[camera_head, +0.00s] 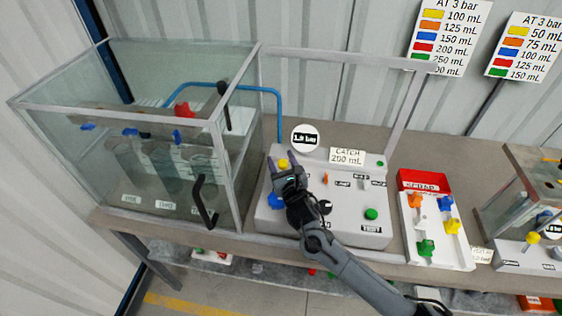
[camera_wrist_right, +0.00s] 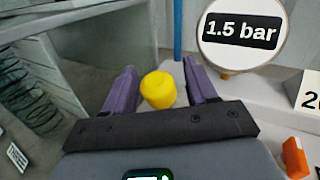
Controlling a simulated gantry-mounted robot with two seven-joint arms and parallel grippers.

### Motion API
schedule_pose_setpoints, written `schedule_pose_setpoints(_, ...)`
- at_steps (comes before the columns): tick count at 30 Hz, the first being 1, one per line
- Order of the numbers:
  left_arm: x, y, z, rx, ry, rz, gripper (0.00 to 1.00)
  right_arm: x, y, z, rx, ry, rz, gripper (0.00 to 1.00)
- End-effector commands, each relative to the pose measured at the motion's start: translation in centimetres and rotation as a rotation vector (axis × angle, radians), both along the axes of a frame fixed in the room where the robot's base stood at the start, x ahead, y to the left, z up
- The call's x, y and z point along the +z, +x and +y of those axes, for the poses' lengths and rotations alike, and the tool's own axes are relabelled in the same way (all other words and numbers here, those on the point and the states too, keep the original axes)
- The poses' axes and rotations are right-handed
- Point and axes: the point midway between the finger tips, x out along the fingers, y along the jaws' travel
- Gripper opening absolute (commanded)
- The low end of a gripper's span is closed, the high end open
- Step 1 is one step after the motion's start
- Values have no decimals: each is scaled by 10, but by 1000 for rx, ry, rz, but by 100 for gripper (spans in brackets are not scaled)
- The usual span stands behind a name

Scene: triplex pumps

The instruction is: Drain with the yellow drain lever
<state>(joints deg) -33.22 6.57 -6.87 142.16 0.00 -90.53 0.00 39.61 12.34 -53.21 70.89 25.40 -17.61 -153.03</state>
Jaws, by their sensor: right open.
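The yellow drain lever (camera_head: 283,164) stands on the grey control box (camera_head: 345,228) in the middle of the bench. Its round yellow top (camera_wrist_right: 158,90) shows in the right wrist view between the two purple fingers. My right gripper (camera_head: 280,160) is open, with one finger on either side of the yellow knob. In the right wrist view the right gripper (camera_wrist_right: 160,85) looks a little apart from the knob; contact cannot be made out. The lever's lower part is hidden by the gripper. My left gripper is in neither view.
A gauge (camera_head: 305,138) reading 1.5 bar (camera_wrist_right: 241,32) rises behind the lever. The glass tank (camera_head: 160,150) with a black handle stands at left. A green button (camera_head: 371,214) and an orange switch (camera_wrist_right: 295,158) are at right. A tray (camera_head: 408,222) holds several coloured parts.

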Motion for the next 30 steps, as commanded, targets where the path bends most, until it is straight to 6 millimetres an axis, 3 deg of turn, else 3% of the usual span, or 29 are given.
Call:
schedule_pose_setpoints(12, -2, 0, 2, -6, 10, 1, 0, 0, 6, 1, 0, 1, 0, 57)
schedule_pose_setpoints(23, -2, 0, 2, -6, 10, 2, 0, 0, 5, 1, 0, 1, 1, 3)
schedule_pose_setpoints(30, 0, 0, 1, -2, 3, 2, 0, 1, 6, 1, 0, 1, 3, 0)
